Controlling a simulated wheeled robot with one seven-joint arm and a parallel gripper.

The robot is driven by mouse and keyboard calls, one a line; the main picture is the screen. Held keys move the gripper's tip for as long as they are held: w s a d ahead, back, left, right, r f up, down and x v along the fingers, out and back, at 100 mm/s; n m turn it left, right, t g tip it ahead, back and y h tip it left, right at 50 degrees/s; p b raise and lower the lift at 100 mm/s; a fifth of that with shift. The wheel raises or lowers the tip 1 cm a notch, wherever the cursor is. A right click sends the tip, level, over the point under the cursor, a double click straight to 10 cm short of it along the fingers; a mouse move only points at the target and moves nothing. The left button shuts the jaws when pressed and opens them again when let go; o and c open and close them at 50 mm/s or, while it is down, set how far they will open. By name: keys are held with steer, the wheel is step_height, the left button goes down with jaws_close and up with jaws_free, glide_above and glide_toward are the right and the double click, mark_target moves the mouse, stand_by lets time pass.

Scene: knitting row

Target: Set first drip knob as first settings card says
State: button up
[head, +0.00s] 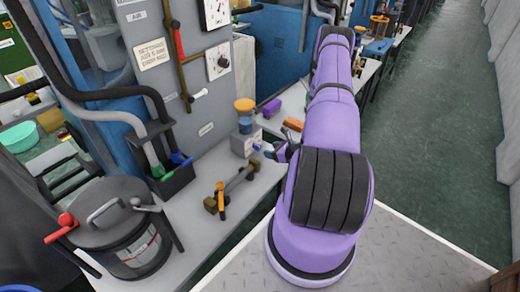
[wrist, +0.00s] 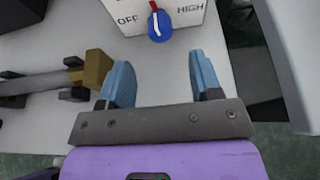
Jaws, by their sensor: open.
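The drip knob is a round blue knob (wrist: 160,25) with a white pointer line, on a pale box face (wrist: 182,16) marked OFF at left and HIGH at right. The pointer runs nearly upright in the picture; a red mark sits just above the knob. My gripper (wrist: 160,72) is open and empty, its two blue fingers pointing toward the knob but short of it. In the head view my gripper (head: 272,153) is close beside the small grey drip box (head: 244,144), which carries a blue and orange oiler.
A metal bar with brass ends (head: 236,188) lies on the pale bench (head: 190,238) close to my gripper. A grey lidded drum (head: 125,225) and a black holder with hoses (head: 170,177) stand at left. The green aisle floor (head: 430,150) at right is clear.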

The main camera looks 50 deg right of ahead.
mark_target(260, 148)
steer(key=x, duration=0.7)
steer(key=shift+w+f, duration=0.1)
steer(key=shift+w, duration=0.2)
steer(key=c, duration=0.9)
